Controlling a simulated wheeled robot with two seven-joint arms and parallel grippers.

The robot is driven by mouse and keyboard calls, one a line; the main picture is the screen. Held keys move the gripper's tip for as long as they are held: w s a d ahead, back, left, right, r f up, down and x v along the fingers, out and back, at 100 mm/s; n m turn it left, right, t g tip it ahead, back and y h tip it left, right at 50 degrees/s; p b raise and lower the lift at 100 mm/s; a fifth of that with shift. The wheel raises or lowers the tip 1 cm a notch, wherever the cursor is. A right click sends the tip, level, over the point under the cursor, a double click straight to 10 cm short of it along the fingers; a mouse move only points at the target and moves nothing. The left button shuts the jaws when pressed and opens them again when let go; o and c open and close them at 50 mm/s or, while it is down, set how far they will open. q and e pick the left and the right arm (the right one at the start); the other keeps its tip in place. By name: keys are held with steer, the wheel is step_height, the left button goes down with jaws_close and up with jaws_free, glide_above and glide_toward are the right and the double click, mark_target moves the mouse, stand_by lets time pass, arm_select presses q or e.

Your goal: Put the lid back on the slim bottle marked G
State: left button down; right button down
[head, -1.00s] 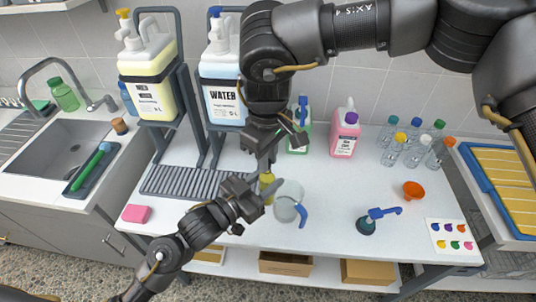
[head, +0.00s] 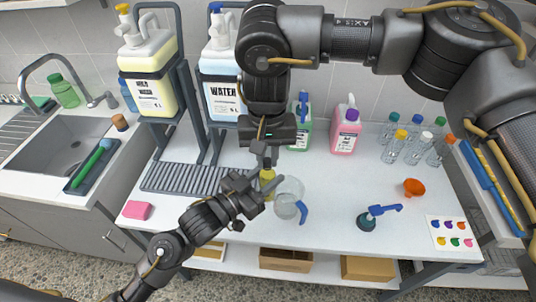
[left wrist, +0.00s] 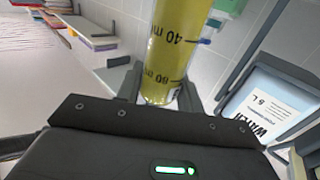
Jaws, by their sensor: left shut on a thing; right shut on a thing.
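The slim bottle (head: 267,180) holds yellow liquid and stands upright on the front part of the bench. My left gripper (head: 262,190) is shut on it from the front left. In the left wrist view the clear bottle (left wrist: 172,50) shows yellow liquid and printed ml marks between the fingers; no letter G is readable. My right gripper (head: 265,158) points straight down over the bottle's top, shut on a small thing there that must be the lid. The fingers hide the lid, and I cannot tell whether it is seated.
A clear jug (head: 287,203) with a blue handle stands close right of the bottle. A grey drain rack (head: 190,180) is at left. A pink bottle (head: 346,128), several small capped bottles (head: 396,147) and an orange funnel (head: 413,188) stand further right.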

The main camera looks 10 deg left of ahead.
steer(key=c, duration=1.3)
jaws_free()
steer(key=shift+c, duration=0.2)
steer(key=shift+r, duration=2.3)
steer(key=shift+c, duration=0.3)
